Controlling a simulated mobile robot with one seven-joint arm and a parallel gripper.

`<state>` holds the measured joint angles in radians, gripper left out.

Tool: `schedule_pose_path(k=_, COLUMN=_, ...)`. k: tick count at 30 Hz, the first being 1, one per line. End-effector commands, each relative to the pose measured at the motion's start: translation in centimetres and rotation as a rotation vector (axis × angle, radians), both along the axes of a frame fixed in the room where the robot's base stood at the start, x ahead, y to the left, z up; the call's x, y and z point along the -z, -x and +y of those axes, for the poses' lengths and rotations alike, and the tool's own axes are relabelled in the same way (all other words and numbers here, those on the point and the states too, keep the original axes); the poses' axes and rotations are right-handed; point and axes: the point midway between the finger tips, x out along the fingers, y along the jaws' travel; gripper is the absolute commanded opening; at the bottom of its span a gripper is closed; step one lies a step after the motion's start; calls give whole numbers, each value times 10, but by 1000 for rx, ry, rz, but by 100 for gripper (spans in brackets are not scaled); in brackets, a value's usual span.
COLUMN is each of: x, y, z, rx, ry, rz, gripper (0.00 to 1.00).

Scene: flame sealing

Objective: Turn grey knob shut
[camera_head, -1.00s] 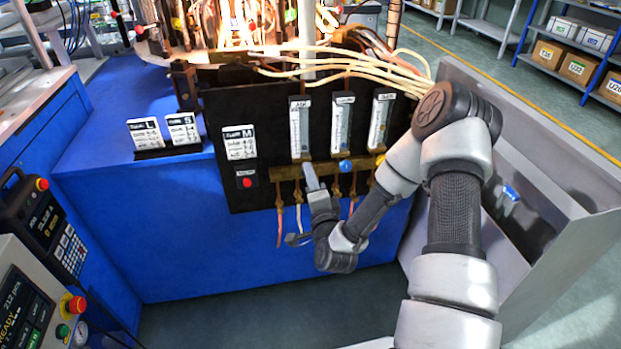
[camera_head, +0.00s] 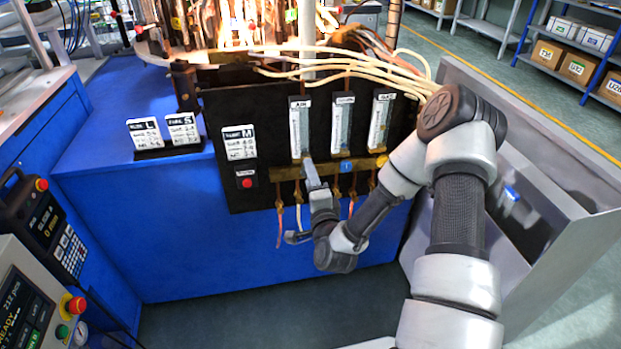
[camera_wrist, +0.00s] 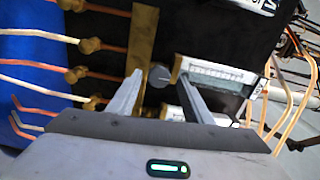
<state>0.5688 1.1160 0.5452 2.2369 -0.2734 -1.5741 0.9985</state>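The grey knob (camera_wrist: 159,76) is a round dial with a pale line on its face, mounted on the brass bar (camera_wrist: 143,42) of the black panel. In the wrist view it sits between the tips of my gripper (camera_wrist: 159,80). The fingers are apart, with gaps visible on both sides of the knob. In the head view my gripper (camera_head: 311,175) is at the left part of the brass bar, below the left flow tube (camera_head: 300,128), and hides the grey knob. A blue knob (camera_head: 346,165) and a yellow knob (camera_head: 381,160) show to the right on the same bar.
Thin hoses (camera_head: 298,215) hang from brass fittings under the bar. A red button (camera_head: 247,183) is on the panel to the left. Pale cables (camera_head: 370,62) run above the flow tubes. A grey metal bin (camera_head: 535,215) stands right of my arm.

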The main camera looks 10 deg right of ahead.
Motion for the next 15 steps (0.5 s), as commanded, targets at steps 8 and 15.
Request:
schedule_pose_path(k=8, x=2, y=7, z=1, rx=-2, ry=0, rz=6, gripper=46)
schedule_pose_path(k=15, x=2, y=52, z=1, rx=-1, ry=-2, rz=9, gripper=46)
